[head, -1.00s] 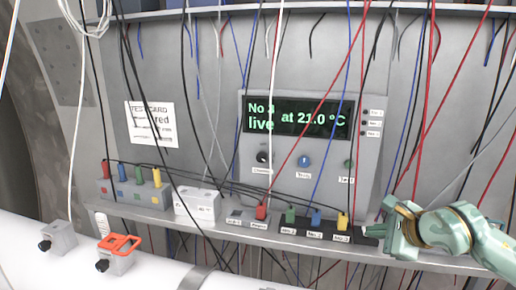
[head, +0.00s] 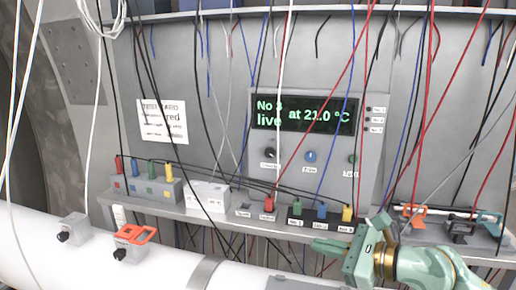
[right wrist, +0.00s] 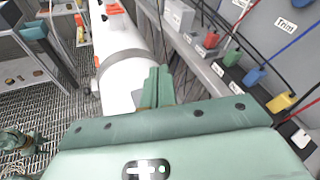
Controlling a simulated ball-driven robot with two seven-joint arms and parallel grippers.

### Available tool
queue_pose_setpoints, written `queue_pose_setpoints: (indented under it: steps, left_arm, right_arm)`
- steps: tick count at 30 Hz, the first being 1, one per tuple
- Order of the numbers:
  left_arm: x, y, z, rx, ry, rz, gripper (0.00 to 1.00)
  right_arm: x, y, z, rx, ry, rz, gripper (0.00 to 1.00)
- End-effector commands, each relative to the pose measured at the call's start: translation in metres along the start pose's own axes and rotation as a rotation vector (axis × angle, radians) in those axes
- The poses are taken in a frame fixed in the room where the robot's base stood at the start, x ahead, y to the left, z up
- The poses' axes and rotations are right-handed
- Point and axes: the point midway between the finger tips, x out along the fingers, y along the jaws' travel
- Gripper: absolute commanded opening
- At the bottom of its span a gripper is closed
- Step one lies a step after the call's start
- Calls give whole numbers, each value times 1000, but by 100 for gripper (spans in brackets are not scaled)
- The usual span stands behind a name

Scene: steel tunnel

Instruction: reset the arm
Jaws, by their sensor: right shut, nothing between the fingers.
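My right gripper (head: 328,246) is at the lower right in the head view, in front of the shelf's front edge. Its green fingers point left and are shut with nothing between them. In the right wrist view the closed fingers (right wrist: 156,87) stand over the area beside the white pipe, apart from the plugs. My right arm comes in from the lower right. My left gripper does not show in the head view.
The shelf (head: 225,222) carries red (head: 269,203), green (head: 296,209), blue (head: 322,211) and yellow (head: 347,213) plugs. An orange-handled tool (head: 410,214) lies at right. Cables hang before the display panel (head: 375,150). A white pipe (head: 160,265) runs below, bearing an orange-topped box (head: 135,236).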

Motion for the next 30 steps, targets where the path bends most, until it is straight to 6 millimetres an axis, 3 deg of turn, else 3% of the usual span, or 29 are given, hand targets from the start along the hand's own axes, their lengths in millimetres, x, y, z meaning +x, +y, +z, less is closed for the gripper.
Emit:
queue_pose_setpoints:
  steps: [1,5,7,9,11,14,15,18,21,27,28,30]
  left_arm:
    - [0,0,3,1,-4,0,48]
    - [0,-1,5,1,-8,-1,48]
    - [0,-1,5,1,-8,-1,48]
    - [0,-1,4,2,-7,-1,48]
    - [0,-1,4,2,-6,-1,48]
    - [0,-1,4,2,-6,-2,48]
    - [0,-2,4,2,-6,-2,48]
    - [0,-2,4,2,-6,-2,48]
    - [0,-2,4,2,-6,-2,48]
    - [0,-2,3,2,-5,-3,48]
    - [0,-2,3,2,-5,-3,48]
    - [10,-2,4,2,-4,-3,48]
  right_arm:
    - [4,16,13,91,-99,12,0]
    - [-3,37,54,425,-409,-9,0]
    - [-19,33,68,688,-604,-71,0]
    - [-45,18,62,1013,-797,-193,0]
    - [-72,4,34,1305,-934,-346,0]
    - [-113,2,-41,1738,-1063,-668,0]
    - [-126,9,-69,1867,-1082,-788,0]
    - [-152,38,-125,2104,-1080,-1055,0]
    - [-173,73,-166,2267,-1039,-1290,0]
    - [-210,150,-216,2477,-887,-1705,0]
    - [-214,161,-222,-2448,840,1724,0]
    - [-192,168,-258,-2463,794,1710,0]
